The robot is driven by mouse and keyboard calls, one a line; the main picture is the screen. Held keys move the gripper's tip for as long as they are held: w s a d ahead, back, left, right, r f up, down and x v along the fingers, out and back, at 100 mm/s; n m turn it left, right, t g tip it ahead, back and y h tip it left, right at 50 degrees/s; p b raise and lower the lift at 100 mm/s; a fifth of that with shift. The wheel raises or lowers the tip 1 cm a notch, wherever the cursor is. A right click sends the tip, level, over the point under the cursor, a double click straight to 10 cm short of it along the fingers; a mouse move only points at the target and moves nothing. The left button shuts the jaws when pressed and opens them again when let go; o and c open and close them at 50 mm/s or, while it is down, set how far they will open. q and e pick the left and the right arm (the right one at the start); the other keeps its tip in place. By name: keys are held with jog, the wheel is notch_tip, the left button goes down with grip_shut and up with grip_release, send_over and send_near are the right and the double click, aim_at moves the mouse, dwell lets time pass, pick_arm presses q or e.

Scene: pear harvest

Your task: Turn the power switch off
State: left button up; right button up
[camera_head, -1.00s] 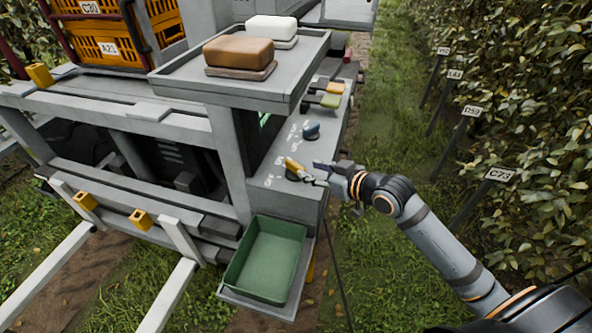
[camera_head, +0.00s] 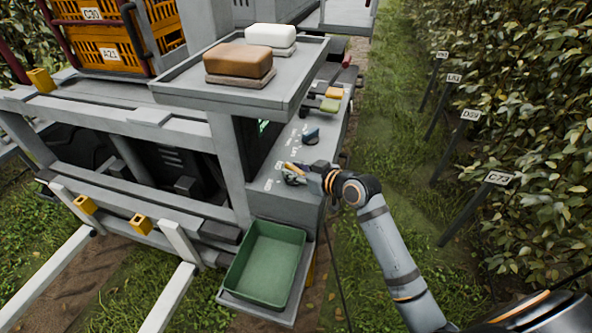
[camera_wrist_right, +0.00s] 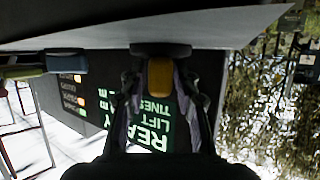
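A small yellow-handled switch (camera_head: 290,167) stands on the near end of the grey control panel (camera_head: 300,205). Its panel markings are too small to read in the head view. My right gripper (camera_head: 294,175) is at this switch, low over the panel. In the right wrist view, the yellow handle (camera_wrist_right: 160,77) stands between the two fingers of my right gripper (camera_wrist_right: 157,88). The fingers look spread with gaps beside the handle; contact cannot be made out. My left gripper is not in view.
A blue knob (camera_head: 311,135) and a green-handled lever (camera_head: 329,105) stand farther along the panel. A grey shelf (camera_head: 230,94) overhangs it, carrying a brown block (camera_head: 238,62). A green tray (camera_head: 265,265) sits below. A lit screen (camera_wrist_right: 155,125) shows in the wrist view.

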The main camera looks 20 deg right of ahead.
grip_shut()
jog(key=shift+d+f+n+g+y+b, duration=0.1)
jog(key=shift+f+n+g+y+b, duration=0.15)
jog(key=shift+n+b, duration=0.45)
jog(key=n+g+y+b, duration=0.5)
jog(key=b, duration=0.3)
jog(key=shift+w+b, duration=0.2)
jog(key=shift+b, duration=0.1)
jog(key=n+g+y+b, duration=0.1)
jog(key=n+g+b, duration=0.1)
jog(key=shift+r+n+g+y, duration=0.15)
jog(key=shift+n+g+y, duration=0.1)
jog(key=shift+n, duration=0.15)
jog(key=shift+n+g+b, duration=0.7)
jog(key=shift+n+g, duration=0.5)
jog(key=shift+g, duration=0.2)
jog(key=shift+n+g, duration=0.3)
